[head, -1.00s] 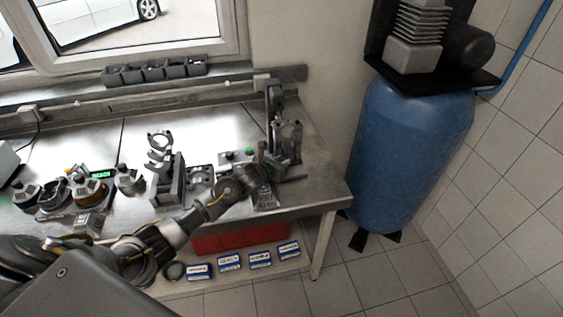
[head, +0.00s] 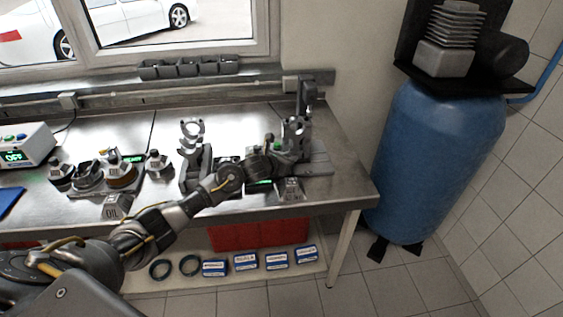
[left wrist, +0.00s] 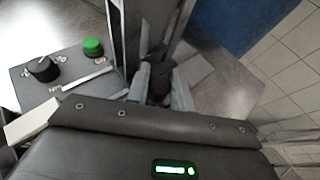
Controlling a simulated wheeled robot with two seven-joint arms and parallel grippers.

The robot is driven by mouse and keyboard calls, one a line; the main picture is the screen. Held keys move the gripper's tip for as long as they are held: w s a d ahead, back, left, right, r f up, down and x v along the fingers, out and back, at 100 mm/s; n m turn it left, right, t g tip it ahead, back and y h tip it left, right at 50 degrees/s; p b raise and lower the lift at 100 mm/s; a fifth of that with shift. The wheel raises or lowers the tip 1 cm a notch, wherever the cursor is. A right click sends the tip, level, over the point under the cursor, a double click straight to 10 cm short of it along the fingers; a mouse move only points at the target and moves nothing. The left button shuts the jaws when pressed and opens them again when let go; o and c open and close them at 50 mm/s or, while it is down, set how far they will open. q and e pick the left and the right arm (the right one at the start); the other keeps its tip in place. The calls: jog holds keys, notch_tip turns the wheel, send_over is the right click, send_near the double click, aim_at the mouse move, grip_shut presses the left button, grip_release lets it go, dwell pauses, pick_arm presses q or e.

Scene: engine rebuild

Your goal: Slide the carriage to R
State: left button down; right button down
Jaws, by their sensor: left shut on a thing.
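A grey metal fixture with an upright column (head: 307,95) stands near the right end of the bench. In front of the column is a grey forked part, which looks like the carriage (head: 296,130). My left gripper (head: 284,153) is at its lower left side, partly hidden by my own wrist. In the left wrist view my left gripper (left wrist: 160,88) is shut on a dark handle (left wrist: 158,74) beside a metal upright. Any R mark on the fixture is too small to read. My right gripper is not in view.
A control box (left wrist: 60,78) with a black knob (left wrist: 43,69) and green button (left wrist: 93,47) is close to the left gripper. A second forked stand (head: 193,170) stands left of the fixture. The blue tank (head: 435,155) stands beyond the bench's right edge.

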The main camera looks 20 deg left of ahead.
pick_arm(q)
jog(key=shift+w+d, duration=0.35)
jog(key=shift+d, duration=0.25)
jog(key=c, duration=1.2)
grip_release()
jog(key=shift+s+a, duration=0.25)
jog(key=shift+a, duration=0.1)
jog(key=shift+c, duration=0.2)
jog(key=shift+d, duration=0.1)
jog(key=shift+s, duration=0.35)
jog(key=b+v, duration=0.2)
jog(key=v, duration=0.8)
jog(key=shift+r, duration=0.2)
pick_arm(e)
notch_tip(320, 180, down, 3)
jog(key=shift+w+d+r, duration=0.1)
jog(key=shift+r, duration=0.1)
